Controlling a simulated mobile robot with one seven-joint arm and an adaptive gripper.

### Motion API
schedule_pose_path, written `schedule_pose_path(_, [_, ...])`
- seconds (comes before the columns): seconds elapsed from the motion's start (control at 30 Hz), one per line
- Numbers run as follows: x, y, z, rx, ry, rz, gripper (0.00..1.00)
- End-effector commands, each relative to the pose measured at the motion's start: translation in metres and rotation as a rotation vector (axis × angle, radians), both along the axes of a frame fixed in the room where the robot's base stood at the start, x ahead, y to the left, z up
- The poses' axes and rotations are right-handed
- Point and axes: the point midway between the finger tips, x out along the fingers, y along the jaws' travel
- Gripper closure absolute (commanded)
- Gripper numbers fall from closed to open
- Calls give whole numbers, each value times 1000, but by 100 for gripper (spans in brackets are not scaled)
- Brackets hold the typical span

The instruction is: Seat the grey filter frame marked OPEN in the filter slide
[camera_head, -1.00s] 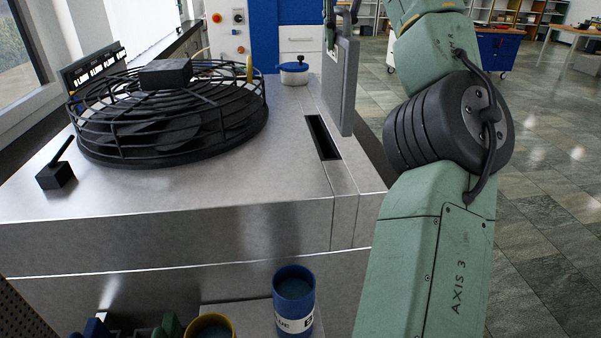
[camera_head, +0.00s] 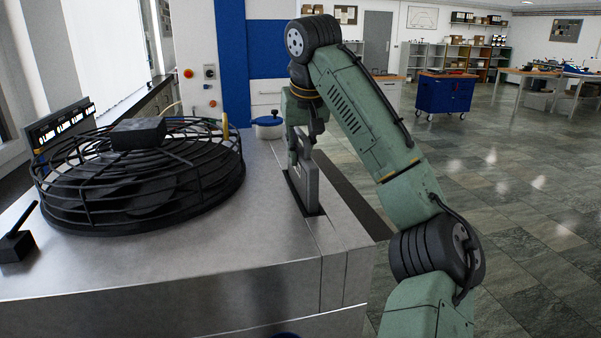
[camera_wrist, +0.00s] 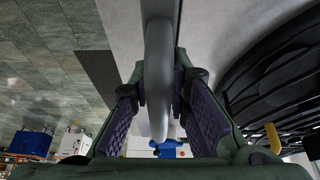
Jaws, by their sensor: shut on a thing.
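The grey filter frame (camera_head: 311,188) stands upright in the filter slide (camera_head: 290,179), the dark slot near the right edge of the steel housing. Its lower part is hidden in the slot; its upper part and handle stand above the top. My gripper (camera_head: 302,148) is above it, shut on the frame's handle. In the wrist view the handle (camera_wrist: 158,80) shows as a grey bar between the two purple-padded fingers (camera_wrist: 160,108). No OPEN marking is readable from here.
A black fan guard (camera_head: 140,175) covers the left of the steel top (camera_head: 230,250). A small black lever (camera_head: 17,245) is at the left. Open floor lies to the right.

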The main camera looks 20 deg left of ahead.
Motion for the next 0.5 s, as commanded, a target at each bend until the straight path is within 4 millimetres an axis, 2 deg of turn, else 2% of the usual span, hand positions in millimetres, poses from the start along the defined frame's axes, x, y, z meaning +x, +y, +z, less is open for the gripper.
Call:
schedule_pose_path(0.17, [0, 0, -15, 2, 0, 0, 100])
schedule_pose_path(0.4, [0, 0, -47, 2, 0, 0, 100])
schedule_pose_path(0.5, [0, 0, -50, 3, -2, -1, 100])
